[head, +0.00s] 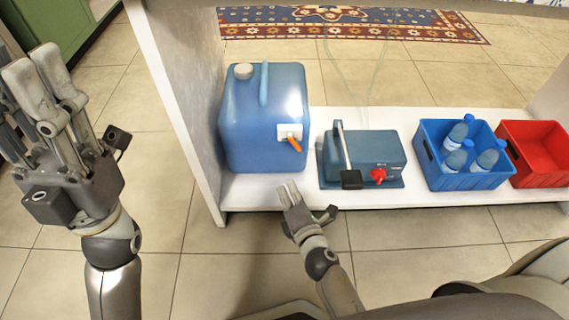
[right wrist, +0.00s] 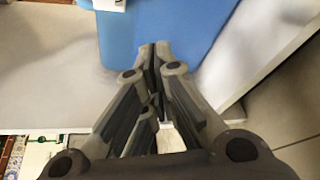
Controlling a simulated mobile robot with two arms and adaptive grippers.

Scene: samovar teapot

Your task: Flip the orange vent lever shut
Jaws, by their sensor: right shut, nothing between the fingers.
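A blue tank (head: 262,118) with a grey cap and a top handle stands at the left end of the white shelf. The orange vent lever (head: 294,143) sits on a white plate (head: 283,131) on its front and slants down to the right. My right gripper (head: 288,190) is shut and empty, below the lever and apart from it, near the shelf's front edge. In the right wrist view its closed fingertips (right wrist: 154,48) appear against the blue tank (right wrist: 185,30); the lever does not show there. My left gripper (head: 33,65) is at the far left, away from the tank; its opening is unclear.
A blue-grey device (head: 375,150) with a black-ended lever and red knob stands right of the tank. Farther right are a blue crate (head: 460,182) with several bottles and a red crate (head: 540,181). A white panel (head: 180,90) borders the tank's left. The floor in front is clear.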

